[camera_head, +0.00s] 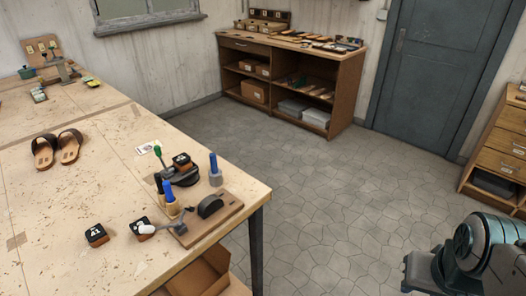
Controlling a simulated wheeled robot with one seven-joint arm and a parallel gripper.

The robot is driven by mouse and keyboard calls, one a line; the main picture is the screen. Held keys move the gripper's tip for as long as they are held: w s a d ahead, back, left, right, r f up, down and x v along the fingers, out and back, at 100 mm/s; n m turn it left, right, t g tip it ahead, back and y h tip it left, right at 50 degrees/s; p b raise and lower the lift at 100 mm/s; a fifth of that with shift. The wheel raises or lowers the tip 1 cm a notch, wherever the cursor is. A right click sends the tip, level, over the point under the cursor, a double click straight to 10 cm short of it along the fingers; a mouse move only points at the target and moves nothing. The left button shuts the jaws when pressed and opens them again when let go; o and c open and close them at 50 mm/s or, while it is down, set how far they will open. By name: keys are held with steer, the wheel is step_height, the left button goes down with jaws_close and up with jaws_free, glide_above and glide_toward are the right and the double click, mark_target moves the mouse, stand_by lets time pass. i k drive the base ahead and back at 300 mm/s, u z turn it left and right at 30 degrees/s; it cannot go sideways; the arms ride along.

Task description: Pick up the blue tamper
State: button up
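A blue-handled tool with a grey cylindrical base, which looks like the blue tamper (214,166), stands upright near the right edge of the wooden workbench (80,215). Another blue handle (169,190) stands just left of it, in front of a dark round stand. Part of my arm shows at the lower right, over the floor and well apart from the bench. My gripper's fingers do not show.
Close by are a wooden board with a dark curved piece (210,206), a small hammer (165,228) and dark stamp blocks (96,235). Sandals (58,148) lie farther left. Open stone floor (330,210) lies between the bench and my arm. A shelf unit (290,80) stands behind.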

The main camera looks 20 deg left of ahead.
mark_target(215, 176)
steer(key=u, duration=0.05)
steer(key=i, duration=0.7)
steer(key=u, duration=0.9)
steer(key=i, duration=0.6)
steer(key=u, duration=0.8)
